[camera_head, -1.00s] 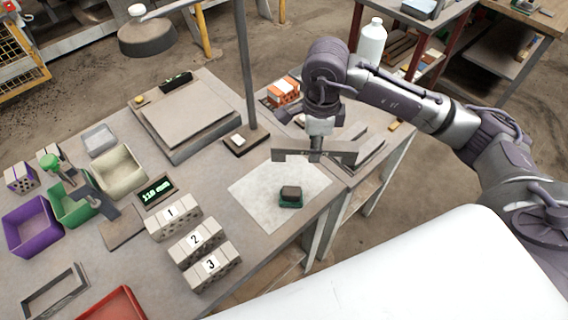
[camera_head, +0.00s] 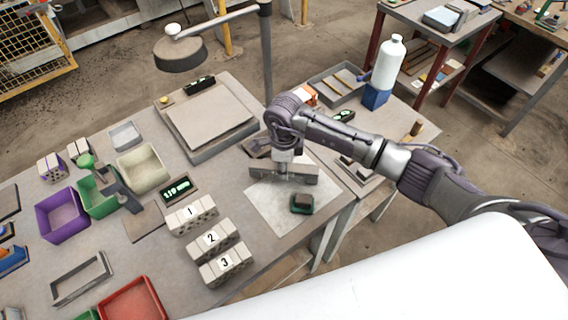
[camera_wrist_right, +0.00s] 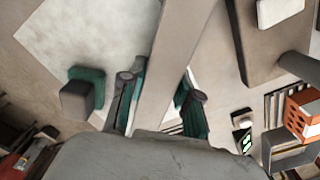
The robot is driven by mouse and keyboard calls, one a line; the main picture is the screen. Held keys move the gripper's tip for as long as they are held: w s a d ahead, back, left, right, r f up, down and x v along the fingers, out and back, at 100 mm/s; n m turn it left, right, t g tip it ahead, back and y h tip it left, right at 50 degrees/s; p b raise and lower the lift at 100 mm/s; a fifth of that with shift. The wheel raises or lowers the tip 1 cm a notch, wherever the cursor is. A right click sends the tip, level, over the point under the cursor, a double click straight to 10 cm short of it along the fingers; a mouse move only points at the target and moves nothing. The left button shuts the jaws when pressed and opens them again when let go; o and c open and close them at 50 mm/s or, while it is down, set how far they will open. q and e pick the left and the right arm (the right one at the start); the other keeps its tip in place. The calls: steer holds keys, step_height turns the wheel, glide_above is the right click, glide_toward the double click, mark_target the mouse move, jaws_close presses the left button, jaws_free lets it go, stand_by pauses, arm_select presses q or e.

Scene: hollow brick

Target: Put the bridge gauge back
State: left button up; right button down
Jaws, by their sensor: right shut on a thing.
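The bridge gauge (camera_head: 305,174) is a long flat grey bar. My right gripper (camera_head: 288,170) is shut on it near its middle and holds it over the back part of the pale sheet (camera_head: 262,208). In the right wrist view, the gauge (camera_wrist_right: 185,45) runs between the two green-padded fingers of the gripper (camera_wrist_right: 160,98). I cannot tell how high it hangs over the table. My left gripper is not in view.
A dark block in a green holder (camera_head: 301,204) sits on the sheet, close to the gauge. Numbered hollow bricks (camera_head: 213,240) stand to the left. A post (camera_head: 266,60) rises behind my arm. A white bottle (camera_head: 388,62) stands at the back right.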

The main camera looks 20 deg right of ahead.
steer(key=shift+f, duration=0.2)
steer(key=c, duration=0.8)
jaws_free()
steer(key=shift+r, duration=0.2)
steer(key=shift+r+b, duration=0.3)
steer(key=shift+r, duration=0.05)
step_height(320, 180, up, 11)
steer(key=b, duration=0.3)
steer(key=shift+r, duration=0.1)
